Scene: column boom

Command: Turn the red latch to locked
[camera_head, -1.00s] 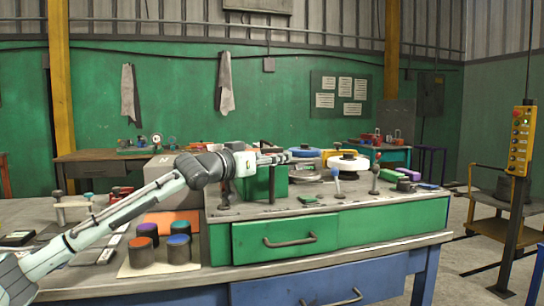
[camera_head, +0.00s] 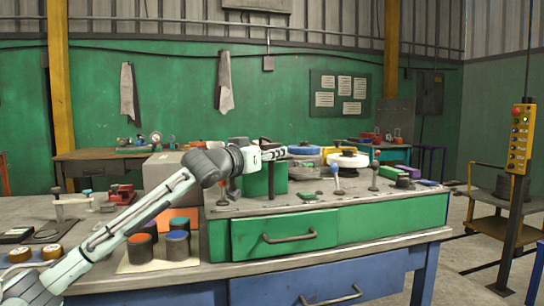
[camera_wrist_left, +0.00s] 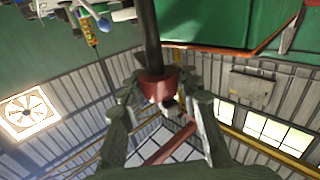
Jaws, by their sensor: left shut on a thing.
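In the left wrist view, a red latch part (camera_wrist_left: 156,86) sits at the end of a dark post (camera_wrist_left: 148,35). My left gripper (camera_wrist_left: 160,97) has one finger on each side of the red part and is shut on it. In the head view, my left gripper (camera_head: 279,153) is above the green block on the workbench, at the dark upright bar (camera_head: 271,179). The latch is hidden behind the gripper there, and its exact angle cannot be told. My right gripper is not in view.
A green drawer unit (camera_head: 390,219) fills the bench's right part. A blue-knobbed lever (camera_head: 336,178) and a red-knobbed lever (camera_head: 375,172) stand right of the gripper. Capped cylinders, one with a blue top (camera_head: 177,245), stand below my arm. A yellow pendant (camera_head: 520,140) hangs far right.

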